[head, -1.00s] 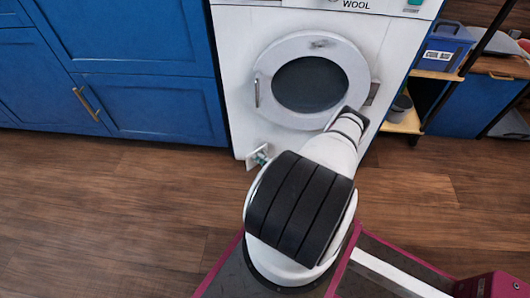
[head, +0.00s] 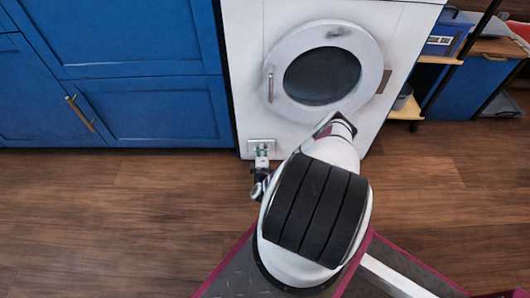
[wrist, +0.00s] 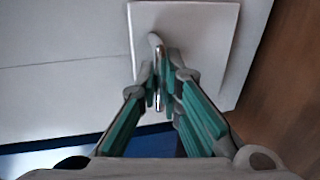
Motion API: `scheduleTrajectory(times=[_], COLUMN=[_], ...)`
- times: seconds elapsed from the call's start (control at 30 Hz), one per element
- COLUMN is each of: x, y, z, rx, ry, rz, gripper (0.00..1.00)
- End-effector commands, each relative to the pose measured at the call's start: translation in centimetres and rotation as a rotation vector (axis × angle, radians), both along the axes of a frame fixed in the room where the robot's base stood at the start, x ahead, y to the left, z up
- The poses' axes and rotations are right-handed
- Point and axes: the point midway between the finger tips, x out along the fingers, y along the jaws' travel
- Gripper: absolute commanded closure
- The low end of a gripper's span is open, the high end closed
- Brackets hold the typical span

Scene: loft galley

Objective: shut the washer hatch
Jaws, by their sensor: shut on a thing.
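The washer (head: 395,40) stands upright against the cabinets. Low on its front left corner is a small white square hatch (head: 251,144), which also shows in the wrist view (wrist: 205,30). It looks flat or nearly flat against the front; whether it is fully flush I cannot tell. A small grey curved handle (wrist: 155,41) sticks out from it. My gripper (head: 262,158) is shut on this handle, with its teal-padded fingers (wrist: 160,90) on either side of it. The large round door (head: 322,30) above looks shut.
Blue cabinets (head: 150,110) stand to the left of the washer. A shelf unit (head: 405,108) with a grey pot and a blue box (head: 447,35) stands to the right. Wood floor (head: 130,220) is clear in front of the cabinets.

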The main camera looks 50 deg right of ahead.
Motion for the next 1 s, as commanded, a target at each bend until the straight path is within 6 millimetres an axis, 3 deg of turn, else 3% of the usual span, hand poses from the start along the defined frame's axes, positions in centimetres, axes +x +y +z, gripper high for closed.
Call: scheduleTrajectory(times=[0.63, 0.67, 0.7, 1.0], x=[0.61, 0.61, 0.61, 0.55], y=[-0.22, -0.22, -0.22, -0.12], z=[-0.01, -0.01, -0.01, 0.02], rx=[0.000, 0.000, 0.000, 0.000], ry=[0.000, 0.000, 0.000, -0.001], rz=[-0.039, -0.039, -0.039, -0.038], gripper=[1.00, 0.86, 0.83, 0.83])
